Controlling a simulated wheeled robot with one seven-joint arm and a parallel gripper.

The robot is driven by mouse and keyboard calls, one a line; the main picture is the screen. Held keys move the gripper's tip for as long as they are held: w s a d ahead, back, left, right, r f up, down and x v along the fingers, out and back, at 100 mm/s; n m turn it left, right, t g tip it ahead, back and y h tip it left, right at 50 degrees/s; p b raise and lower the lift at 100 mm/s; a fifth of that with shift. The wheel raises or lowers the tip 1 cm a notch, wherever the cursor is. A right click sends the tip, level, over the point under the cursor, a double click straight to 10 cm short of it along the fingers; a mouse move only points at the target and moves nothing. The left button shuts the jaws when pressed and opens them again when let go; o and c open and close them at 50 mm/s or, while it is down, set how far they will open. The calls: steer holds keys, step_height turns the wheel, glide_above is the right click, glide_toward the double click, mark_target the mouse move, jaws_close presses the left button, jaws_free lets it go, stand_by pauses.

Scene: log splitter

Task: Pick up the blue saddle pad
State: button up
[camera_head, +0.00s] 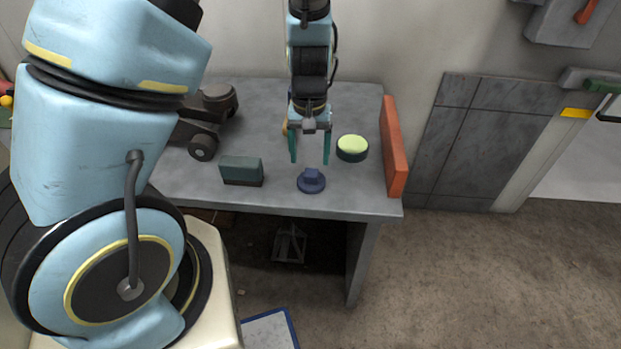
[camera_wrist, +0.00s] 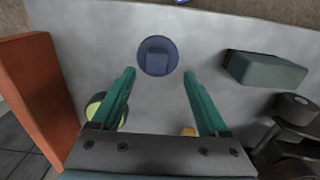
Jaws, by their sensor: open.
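The blue saddle pad (camera_head: 311,181) is a small round blue piece with a raised block on top. It sits on the grey table (camera_head: 270,205) near the front edge. In the wrist view the blue saddle pad (camera_wrist: 157,54) lies ahead of the fingertips, roughly centred between them. My gripper (camera_head: 310,160) is open and empty, its teal fingers pointing down above the table, just behind the pad in the head view. The gripper (camera_wrist: 159,72) also shows in the wrist view with its fingers spread wide. The pad is not between the fingers.
A dark green block (camera_head: 241,169) is left of the pad. A round yellow-green-topped piece (camera_head: 352,148) is behind right. An orange-red board (camera_head: 392,147) stands at the table's right edge. A dark machine part (camera_head: 205,125) is at the back left. Bare tabletop surrounds the pad.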

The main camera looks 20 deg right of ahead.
mark_target(311, 172)
steer(key=shift+s+d+f+p, duration=0.1)
steer(key=shift+f+p, duration=0.15)
steer(key=shift+f, duration=1.1)
steer(key=shift+s+d+f+p, duration=0.1)
steer(key=shift+f+p, duration=0.1)
steer(key=shift+f, duration=1.15)
jaws_close()
